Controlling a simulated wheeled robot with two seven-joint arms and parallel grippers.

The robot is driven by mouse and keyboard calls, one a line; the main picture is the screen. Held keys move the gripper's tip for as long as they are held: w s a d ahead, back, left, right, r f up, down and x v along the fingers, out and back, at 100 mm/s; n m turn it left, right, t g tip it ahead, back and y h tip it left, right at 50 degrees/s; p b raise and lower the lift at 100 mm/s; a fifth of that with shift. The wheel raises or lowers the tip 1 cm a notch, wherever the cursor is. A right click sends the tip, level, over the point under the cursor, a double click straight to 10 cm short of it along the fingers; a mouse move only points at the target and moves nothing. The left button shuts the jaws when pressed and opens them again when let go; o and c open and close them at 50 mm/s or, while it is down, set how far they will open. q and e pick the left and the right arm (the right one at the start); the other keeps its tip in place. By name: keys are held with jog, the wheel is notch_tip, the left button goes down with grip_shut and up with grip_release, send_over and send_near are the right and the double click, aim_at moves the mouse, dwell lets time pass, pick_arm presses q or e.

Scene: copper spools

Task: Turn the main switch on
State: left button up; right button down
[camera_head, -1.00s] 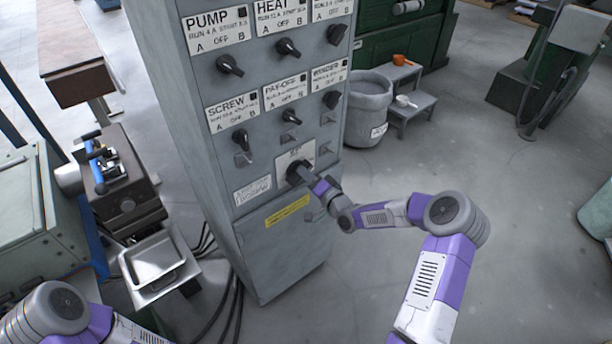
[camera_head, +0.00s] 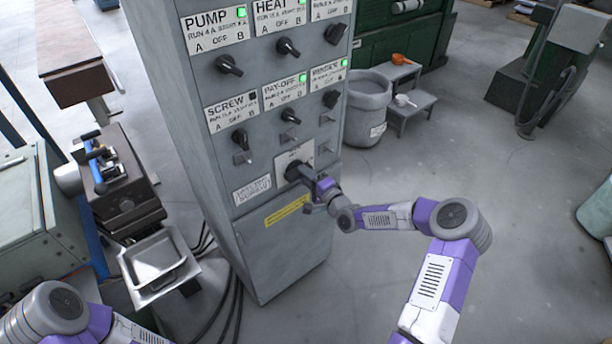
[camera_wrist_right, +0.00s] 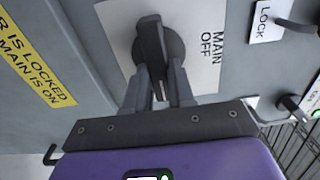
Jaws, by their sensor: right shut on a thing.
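The main switch (camera_head: 292,170) is a round dark knob with a bar handle, low on the grey cabinet's front. In the right wrist view the main switch (camera_wrist_right: 153,40) sits on a white plate (camera_wrist_right: 200,25) lettered MAIN and OFF. My right gripper (camera_head: 309,178) is at the switch. In the right wrist view the right gripper's fingers (camera_wrist_right: 158,88) are shut on the switch's handle, one on each side. My left arm shows at the bottom left, but its gripper is out of view.
The grey cabinet (camera_head: 175,110) carries rows of black rotary switches. Green lamps are lit at PUMP (camera_head: 241,12), HEAT, PAY-OFF and WINDER; the SCREW lamp (camera_head: 253,97) is dark. A yellow label (camera_head: 287,211) is below the main switch. A grey bin (camera_head: 368,105) and step stool (camera_head: 412,112) stand right.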

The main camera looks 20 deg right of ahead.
jog(key=shift+f, duration=0.1)
jog(key=c, duration=1)
grip_release()
jog(key=shift+o, duration=0.2)
jog(key=p+v, duration=0.1)
jog(key=v, duration=0.6)
jog(key=shift+s, duration=0.3)
